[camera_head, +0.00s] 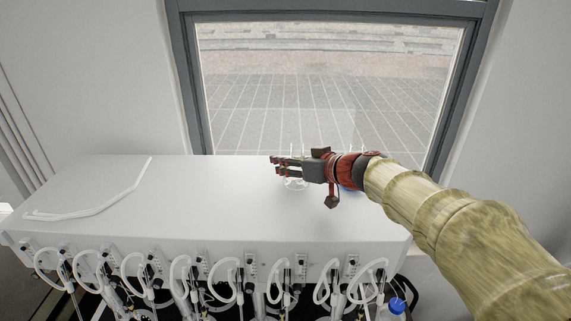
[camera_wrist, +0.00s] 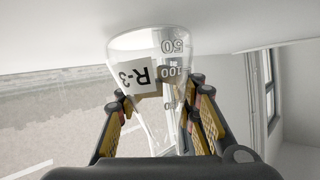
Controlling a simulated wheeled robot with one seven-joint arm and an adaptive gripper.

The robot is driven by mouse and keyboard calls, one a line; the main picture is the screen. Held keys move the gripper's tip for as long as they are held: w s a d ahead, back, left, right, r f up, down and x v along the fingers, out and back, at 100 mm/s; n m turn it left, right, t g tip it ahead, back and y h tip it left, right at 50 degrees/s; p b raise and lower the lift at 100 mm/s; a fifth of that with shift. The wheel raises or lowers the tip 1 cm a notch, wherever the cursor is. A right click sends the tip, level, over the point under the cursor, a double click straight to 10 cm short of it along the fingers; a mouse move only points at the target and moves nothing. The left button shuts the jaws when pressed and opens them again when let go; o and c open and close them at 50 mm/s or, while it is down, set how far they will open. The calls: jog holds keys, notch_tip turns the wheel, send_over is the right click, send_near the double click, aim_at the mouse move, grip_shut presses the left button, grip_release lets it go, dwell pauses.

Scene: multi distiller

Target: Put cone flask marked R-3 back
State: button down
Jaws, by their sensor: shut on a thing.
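The clear glass cone flask marked R-3 (camera_wrist: 150,76) is between my fingers in the wrist view. Its white label and volume marks, 50 and 100, show upside down. My gripper (camera_wrist: 155,102) is shut on it around the narrower part, with the wide base beyond the fingers. In the head view my gripper (camera_head: 275,166) is over the right half of the white machine top. Part of the clear flask (camera_head: 294,184) shows just below the fingers. I cannot tell whether its base touches the top.
The flat white machine top (camera_head: 190,200) is mostly clear. A bent white tube (camera_head: 105,205) lies at its left. Several tube loops and clamps line the front. A blue-capped bottle (camera_head: 397,305) is at the lower right. A window (camera_head: 320,85) stands behind. Something blue is partly hidden behind my wrist.

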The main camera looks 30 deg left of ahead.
jog(key=c, duration=1.2)
grip_release()
jog(key=shift+f, duration=0.15)
jog(key=v, duration=1.2)
